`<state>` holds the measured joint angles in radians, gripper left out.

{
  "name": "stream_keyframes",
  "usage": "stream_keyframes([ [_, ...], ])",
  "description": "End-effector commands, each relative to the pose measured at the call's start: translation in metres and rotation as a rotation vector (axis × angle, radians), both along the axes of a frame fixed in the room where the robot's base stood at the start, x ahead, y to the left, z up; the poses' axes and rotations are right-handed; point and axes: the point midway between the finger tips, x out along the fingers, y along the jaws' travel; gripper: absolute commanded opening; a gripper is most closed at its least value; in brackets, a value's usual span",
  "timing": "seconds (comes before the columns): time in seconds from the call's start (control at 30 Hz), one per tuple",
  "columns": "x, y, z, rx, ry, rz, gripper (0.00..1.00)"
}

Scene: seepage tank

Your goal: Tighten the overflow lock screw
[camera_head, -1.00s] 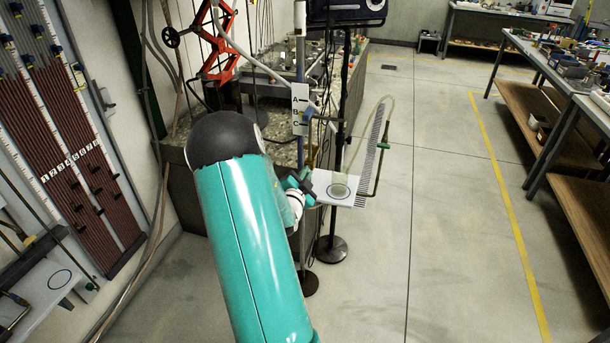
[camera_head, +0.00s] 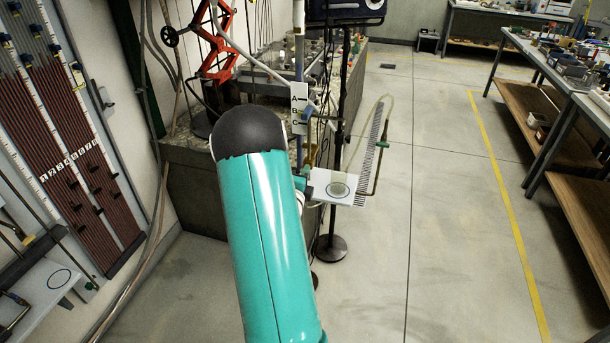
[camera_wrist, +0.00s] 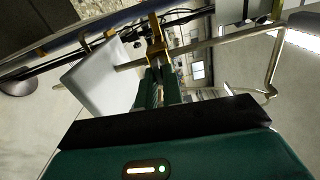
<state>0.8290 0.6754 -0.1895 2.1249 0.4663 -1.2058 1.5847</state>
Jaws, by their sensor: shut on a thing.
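In the wrist view, my gripper (camera_wrist: 161,80) has its green fingers close together at the lower end of a brass fitting (camera_wrist: 156,38), which looks like the overflow lock screw. The fingers appear shut on its lower end, but the exact contact is small and dark. The fitting sits at a pale metal rod that crosses the view. In the head view, my teal arm hides most of the gripper and the screw. The overflow pole (camera_head: 299,60) stands behind my arm, with a white plate marked A, B, C (camera_head: 299,107).
A white shelf with a ringed circle (camera_head: 325,194) and a bent tube (camera_head: 377,165) stand just right of my wrist. The stone-walled tank (camera_head: 190,190) is behind my arm. A manometer board (camera_head: 75,150) is at left. Open floor (camera_head: 430,220) lies to the right, before workbenches (camera_head: 560,75).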

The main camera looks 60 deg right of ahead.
Motion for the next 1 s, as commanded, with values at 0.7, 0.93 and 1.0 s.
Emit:
stream_keyframes([
  [0.7,0.0007,0.0012,-0.0023,0.014,-0.059,0.001,0.0],
  [0.93,0.0006,0.0013,-0.0026,0.015,-0.059,0.001,0.0],
  [1.0,0.0005,0.0013,-0.0026,0.015,-0.059,0.001,0.0],
])
